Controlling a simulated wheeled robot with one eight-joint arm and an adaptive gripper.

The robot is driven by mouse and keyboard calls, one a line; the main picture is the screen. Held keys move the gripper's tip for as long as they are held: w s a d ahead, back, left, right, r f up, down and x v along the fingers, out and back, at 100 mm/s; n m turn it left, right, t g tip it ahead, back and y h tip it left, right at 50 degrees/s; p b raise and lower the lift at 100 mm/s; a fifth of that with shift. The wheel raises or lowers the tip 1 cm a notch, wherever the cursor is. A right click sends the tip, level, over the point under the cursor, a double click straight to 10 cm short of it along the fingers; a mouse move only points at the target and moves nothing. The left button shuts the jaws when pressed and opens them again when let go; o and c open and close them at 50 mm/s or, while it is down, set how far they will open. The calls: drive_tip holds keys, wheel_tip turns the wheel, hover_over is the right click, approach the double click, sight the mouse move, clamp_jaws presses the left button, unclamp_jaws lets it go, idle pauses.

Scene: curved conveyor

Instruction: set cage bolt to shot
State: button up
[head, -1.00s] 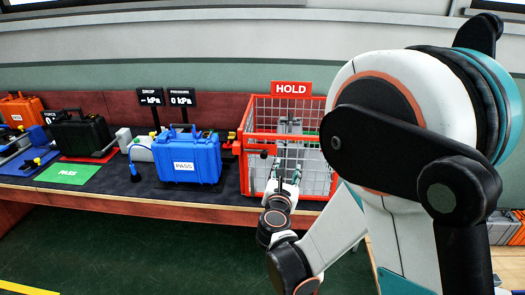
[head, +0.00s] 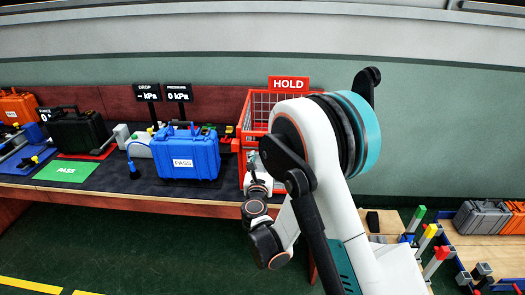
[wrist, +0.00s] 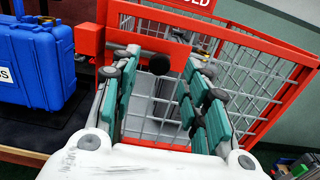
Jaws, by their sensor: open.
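A black round knob (wrist: 158,64), seemingly the bolt's handle, shows at the cage's front rail, beside a red block (wrist: 90,38). My gripper (wrist: 163,60) is open, its teal-padded fingers on either side of the knob in the picture. I cannot tell whether they touch it. The bolt's own position is unclear. In the head view my gripper (head: 254,168) is at the cage's left front.
A blue case (head: 190,160) labelled PASS stands just left of the cage; it also shows in the wrist view (wrist: 38,62). A black case (head: 82,132) and a green PASS mat (head: 66,171) lie farther left.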

sight(262, 154)
drive_tip(key=shift+w+d+b, duration=0.1)
drive_tip(key=shift+w+b, duration=0.3)
drive_tip(key=shift+w, duration=2.25)
clamp_jaws()
